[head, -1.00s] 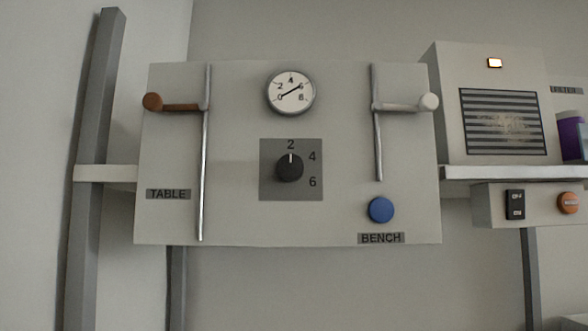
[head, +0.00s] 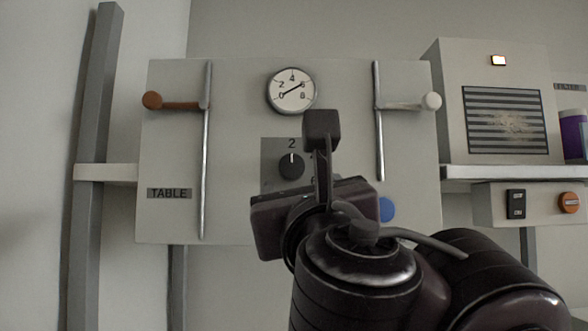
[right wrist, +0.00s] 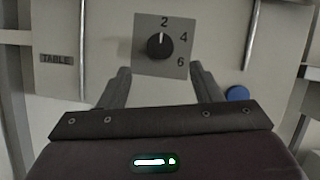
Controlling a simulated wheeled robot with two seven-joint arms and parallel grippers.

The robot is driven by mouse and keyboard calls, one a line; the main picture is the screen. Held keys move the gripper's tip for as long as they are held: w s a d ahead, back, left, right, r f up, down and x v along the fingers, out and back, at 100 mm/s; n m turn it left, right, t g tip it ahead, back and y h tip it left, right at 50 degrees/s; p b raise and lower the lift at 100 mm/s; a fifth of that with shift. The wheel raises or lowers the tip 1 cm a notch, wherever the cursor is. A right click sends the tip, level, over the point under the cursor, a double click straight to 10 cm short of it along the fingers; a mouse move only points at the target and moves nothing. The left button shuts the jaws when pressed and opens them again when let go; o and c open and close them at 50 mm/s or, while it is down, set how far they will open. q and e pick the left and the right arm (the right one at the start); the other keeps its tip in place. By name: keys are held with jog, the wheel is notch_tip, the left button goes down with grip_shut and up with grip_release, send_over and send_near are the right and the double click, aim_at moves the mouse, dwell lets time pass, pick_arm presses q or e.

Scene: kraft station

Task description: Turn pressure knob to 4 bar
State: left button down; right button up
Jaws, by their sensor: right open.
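The black pressure knob (head: 291,166) sits on a grey square plate (head: 270,150) marked 2, 4 and 6. Its white pointer line is at 2. It also shows in the right wrist view (right wrist: 160,45). The round gauge (head: 291,91) above has its needle near 6. My left gripper is not in view.
The panel (head: 230,220) has a brown-handled lever (head: 153,100) at left and a white-handled lever (head: 431,101) at right. A blue button (head: 387,209) is partly behind my right arm. A shelf (head: 510,172) with a vented box (head: 450,80) stands at right.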

aim_at(293, 169)
jog(key=p+x, duration=0.2)
jog(key=x, duration=0.4)
jog(key=shift+w+r+p, duration=0.3)
jog(key=shift+w+p, duration=0.05)
jog(key=shift+p, duration=0.05)
jog(key=shift+w, duration=0.5)
